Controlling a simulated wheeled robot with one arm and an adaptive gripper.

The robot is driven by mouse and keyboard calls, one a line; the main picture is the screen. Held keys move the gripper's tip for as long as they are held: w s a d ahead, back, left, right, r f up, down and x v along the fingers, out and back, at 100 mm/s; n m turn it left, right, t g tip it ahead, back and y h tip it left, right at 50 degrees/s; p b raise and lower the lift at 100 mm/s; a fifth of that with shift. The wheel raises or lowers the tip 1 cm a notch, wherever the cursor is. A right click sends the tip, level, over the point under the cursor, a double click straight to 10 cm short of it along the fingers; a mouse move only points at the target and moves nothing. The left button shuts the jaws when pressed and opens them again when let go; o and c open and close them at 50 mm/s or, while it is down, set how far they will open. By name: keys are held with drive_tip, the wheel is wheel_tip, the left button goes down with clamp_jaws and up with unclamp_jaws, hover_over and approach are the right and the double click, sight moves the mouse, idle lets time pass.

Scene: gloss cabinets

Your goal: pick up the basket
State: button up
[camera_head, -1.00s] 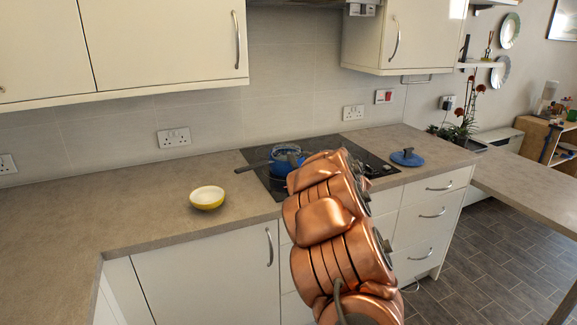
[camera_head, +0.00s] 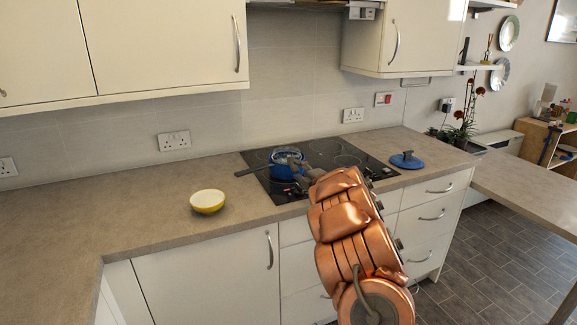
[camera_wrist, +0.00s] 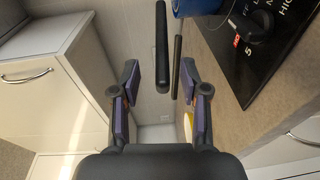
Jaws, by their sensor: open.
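Nothing in view is clearly a basket. A blue pot (camera_head: 287,155) with a long dark handle (camera_head: 252,169) pointing left stands on the black hob. A blue part of it shows at the top of the wrist view (camera_wrist: 198,7). My gripper (camera_head: 299,172) is over the hob beside the pot and partly covers it. In the wrist view my gripper (camera_wrist: 161,82) is open. A dark rod (camera_wrist: 162,45) appears in line with the gap between its fingers, and a thinner dark rod (camera_wrist: 177,68) shows behind it. I cannot tell whether either touches a finger.
A yellow bowl (camera_head: 207,201) stands on the counter (camera_head: 140,218) left of the hob (camera_head: 345,160). A blue lid (camera_head: 407,160) lies to its right. Wall cabinets (camera_head: 165,45) hang above. The counter between bowl and corner is clear.

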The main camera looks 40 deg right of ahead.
sight(293, 166)
drive_tip(key=p+x, duration=0.1)
drive_tip(key=x, duration=0.2)
drive_tip(key=shift+w, duration=0.2)
drive_tip(key=shift+w+d+f+p, duration=0.1)
drive_tip(key=shift+w+f+p, duration=0.05)
drive_tip(key=shift+w+p, duration=0.2)
drive_tip(key=shift+c, duration=0.4)
clamp_jaws()
